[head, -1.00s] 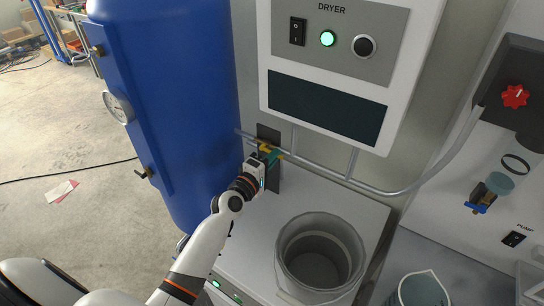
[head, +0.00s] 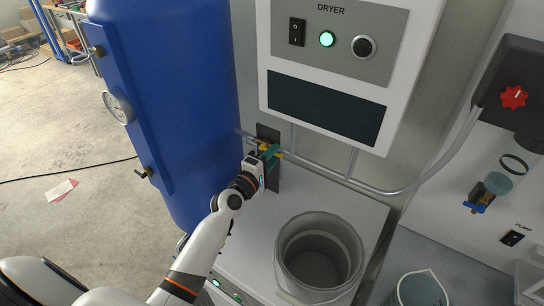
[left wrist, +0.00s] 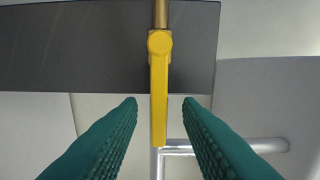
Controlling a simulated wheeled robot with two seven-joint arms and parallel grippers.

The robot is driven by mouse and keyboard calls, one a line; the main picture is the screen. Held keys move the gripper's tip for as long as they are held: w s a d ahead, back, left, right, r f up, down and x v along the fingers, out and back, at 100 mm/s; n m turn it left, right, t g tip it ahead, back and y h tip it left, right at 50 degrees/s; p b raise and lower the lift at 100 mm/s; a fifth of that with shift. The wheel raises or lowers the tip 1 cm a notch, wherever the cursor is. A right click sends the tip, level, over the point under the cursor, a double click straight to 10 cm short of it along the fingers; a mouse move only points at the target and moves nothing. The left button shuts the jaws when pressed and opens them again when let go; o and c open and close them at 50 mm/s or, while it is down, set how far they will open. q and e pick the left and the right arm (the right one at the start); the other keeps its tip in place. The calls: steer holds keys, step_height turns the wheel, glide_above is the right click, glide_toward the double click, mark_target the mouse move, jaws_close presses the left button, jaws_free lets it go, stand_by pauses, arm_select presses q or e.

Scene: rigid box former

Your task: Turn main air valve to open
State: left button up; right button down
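The main air valve has a yellow lever handle, which shows in the left wrist view (left wrist: 159,95) and as small yellow parts in the head view (head: 264,147). It sits on the pipe beside the blue tank, in front of a dark plate. In the wrist view the lever lies roughly in line with the pipe. My left gripper (left wrist: 159,112) has teal ridged fingers, open, one on each side of the lever's free end, with a gap on both sides. In the head view its fingers (head: 270,153) partly cover the valve. My right gripper is out of view.
The blue tank (head: 165,100) stands left of the valve. The dryer box (head: 330,75), with a lit green lamp, hangs above right. A grey pipe (head: 330,173) runs right from the valve. A bucket (head: 320,255) stands on the white cabinet top below.

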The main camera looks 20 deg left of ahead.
arm_select(q)
steer(key=s+a+b, duration=0.1)
steer(key=s+b, duration=0.1)
steer(key=s, duration=1)
steer(key=shift+a, duration=0.35)
steer(key=shift+f, duration=0.1)
